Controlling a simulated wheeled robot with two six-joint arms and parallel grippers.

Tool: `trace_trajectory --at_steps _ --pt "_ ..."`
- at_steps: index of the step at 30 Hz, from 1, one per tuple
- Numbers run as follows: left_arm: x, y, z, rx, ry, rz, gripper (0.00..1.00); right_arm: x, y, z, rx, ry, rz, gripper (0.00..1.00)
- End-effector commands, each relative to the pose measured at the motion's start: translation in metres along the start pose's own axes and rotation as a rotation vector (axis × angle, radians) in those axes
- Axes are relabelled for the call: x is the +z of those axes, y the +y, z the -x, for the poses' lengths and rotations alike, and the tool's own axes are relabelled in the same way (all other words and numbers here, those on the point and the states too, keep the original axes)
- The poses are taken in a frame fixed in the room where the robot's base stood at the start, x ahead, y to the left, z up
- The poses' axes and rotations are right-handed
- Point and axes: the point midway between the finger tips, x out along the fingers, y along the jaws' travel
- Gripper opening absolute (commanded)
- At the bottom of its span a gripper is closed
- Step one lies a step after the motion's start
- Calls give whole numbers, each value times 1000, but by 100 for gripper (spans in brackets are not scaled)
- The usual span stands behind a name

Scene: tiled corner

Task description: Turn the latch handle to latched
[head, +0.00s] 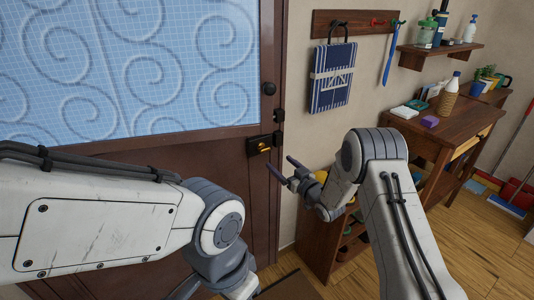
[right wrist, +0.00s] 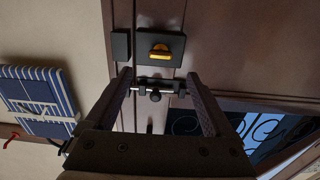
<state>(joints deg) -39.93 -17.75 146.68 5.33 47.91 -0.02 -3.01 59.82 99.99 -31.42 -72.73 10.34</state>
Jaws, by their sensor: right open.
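The latch is a black plate (head: 259,144) on the brown door's right edge, with a small yellow-orange handle (head: 264,149). The handle looks roughly horizontal. In the right wrist view the handle (right wrist: 160,53) shows unobstructed on its plate, beyond the fingertips. My right gripper (head: 281,165) is open and empty, just below and right of the latch, with its fingers toward the door. In the right wrist view the open right gripper (right wrist: 160,79) has a dark bolt with a knob (right wrist: 155,92) visible between its fingers, behind them. My left gripper is not visible; only its arm shows.
The door (head: 225,185) has a blue patterned pane (head: 130,65). A striped towel (head: 332,78) hangs on the wall to the right. A low wooden shelf (head: 318,225) stands behind my right arm. A wooden desk (head: 440,130) stands farther right.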

Motion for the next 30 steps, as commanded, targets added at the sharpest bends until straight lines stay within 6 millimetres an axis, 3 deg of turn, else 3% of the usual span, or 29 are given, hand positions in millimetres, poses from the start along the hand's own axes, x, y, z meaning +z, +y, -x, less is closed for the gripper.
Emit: trace_trajectory --at_steps 9,15,21,30 --pt "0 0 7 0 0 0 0 -1 -2 -55 -2 0 1 88" --pt "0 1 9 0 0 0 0 0 -1 -82 -1 -1 1 88" --pt "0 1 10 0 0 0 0 0 -1 -94 0 -2 -1 88" --pt "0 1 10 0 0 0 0 0 -1 -95 0 -3 -1 88"
